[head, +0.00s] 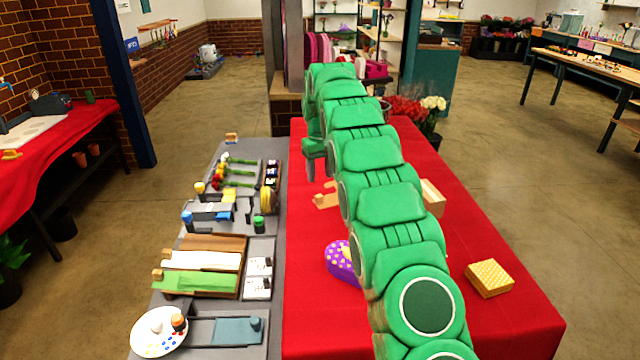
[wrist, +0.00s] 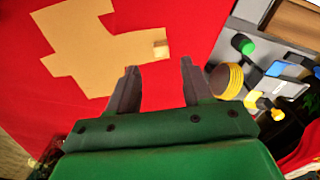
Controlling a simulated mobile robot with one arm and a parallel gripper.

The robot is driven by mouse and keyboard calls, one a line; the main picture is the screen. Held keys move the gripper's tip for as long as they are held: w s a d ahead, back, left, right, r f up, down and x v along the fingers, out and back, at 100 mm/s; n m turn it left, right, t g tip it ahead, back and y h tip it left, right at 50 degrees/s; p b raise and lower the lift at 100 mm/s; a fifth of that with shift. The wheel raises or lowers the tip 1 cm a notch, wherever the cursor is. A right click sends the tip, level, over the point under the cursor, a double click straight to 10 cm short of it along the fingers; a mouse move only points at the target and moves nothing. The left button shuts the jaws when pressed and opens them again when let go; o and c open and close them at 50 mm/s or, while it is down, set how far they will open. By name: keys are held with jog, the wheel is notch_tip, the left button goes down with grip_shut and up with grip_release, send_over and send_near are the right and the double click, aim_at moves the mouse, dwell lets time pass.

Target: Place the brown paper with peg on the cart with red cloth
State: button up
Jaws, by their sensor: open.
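The brown paper (wrist: 95,50) lies spread on the red cloth (wrist: 215,30) in the wrist view, with its small peg (wrist: 160,46) at its right end. In the head view the brown paper (head: 326,198) shows on the red-cloth cart (head: 315,300) at both sides of my arm, which hides its middle. My gripper (wrist: 158,75) is open, with nothing between its fingers, and appears just short of the peg end. In the head view my gripper (head: 315,155) is partly hidden by the arm.
A purple dotted item (head: 340,262) and a yellow box (head: 490,278) sit on the red cloth. A grey table (head: 232,315) at left holds white and green sheets (head: 195,283), tools, flowers and a twine spool (wrist: 226,80).

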jog(key=shift+r, duration=1.8)
jog(key=s+d+r+m, duration=0.1)
jog(key=s+d+r, duration=0.15)
jog(key=s, duration=0.55)
jog(key=s+d+r+m, duration=0.1)
jog(key=s+d+r, duration=0.15)
jog(key=s, duration=0.65)
jog(key=s+d+r, duration=0.2)
jog(key=s+r, duration=0.2)
jog(key=s, duration=0.4)
jog(key=s+d+f, duration=0.1)
jog(key=s+f, duration=0.2)
jog(key=s, duration=0.9)
jog(key=s+d+f+m+g, duration=0.1)
jog(key=s+f, duration=0.2)
jog(key=s, duration=0.9)
jog(key=s+f+m, duration=0.1)
jog(key=s+f, duration=0.1)
jog(key=s, duration=1)
jog(key=shift+d+f+g, duration=0.4)
jog(key=shift+s, duration=0.1)
